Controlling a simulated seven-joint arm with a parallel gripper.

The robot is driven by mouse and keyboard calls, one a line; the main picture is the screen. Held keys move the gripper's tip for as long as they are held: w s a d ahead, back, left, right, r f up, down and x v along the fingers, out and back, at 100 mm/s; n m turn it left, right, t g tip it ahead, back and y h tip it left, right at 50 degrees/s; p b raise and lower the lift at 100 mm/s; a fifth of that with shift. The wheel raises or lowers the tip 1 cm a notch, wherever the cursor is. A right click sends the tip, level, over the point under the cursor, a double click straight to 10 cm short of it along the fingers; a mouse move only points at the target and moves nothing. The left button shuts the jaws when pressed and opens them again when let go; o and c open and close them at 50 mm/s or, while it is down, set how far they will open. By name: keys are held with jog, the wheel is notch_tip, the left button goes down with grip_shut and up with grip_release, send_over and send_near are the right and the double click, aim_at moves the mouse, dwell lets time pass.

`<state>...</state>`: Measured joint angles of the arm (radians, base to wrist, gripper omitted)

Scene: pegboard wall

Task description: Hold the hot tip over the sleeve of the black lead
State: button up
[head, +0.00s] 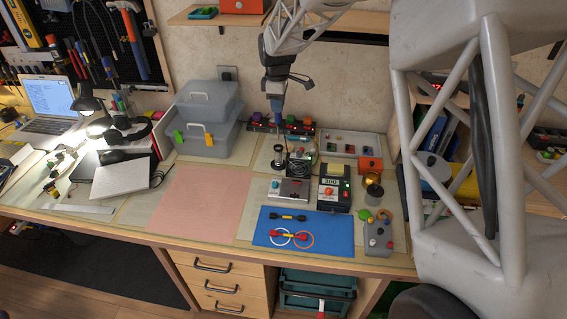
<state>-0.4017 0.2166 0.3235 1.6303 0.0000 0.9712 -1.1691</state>
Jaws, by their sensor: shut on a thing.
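My gripper (276,96) is high above the back of the bench, shut on a tool with a blue handle (277,106). The tool hangs upright with its thin end down, above small round dark items; whether it touches them I cannot tell. A short lead with black ends (287,216) and a yellow and red middle lies on the blue mat (335,231), well in front of my gripper. A second lead with red ends (289,236) lies just in front of it, across a white ring and an orange ring.
A station with a lit display (333,192) and a grey box (288,191) stand between the tool and the mat. A black fan-like unit (299,166) stands behind them. Grey bins (207,128) are at back left. The pink mat (200,199) is bare.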

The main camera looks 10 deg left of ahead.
jog(key=shift+s, duration=0.1)
dwell(0.4)
jog(key=s+d+f, duration=0.2)
jog(key=s, duration=0.9)
jog(key=s+d+f+g+h, duration=0.1)
jog(key=s+d+f, duration=0.1)
jog(key=s, duration=0.9)
jog(key=shift+d+f+g+h, duration=0.3)
jog(key=shift+f, duration=2.65)
dwell(0.5)
jog(key=shift+r, duration=2.5)
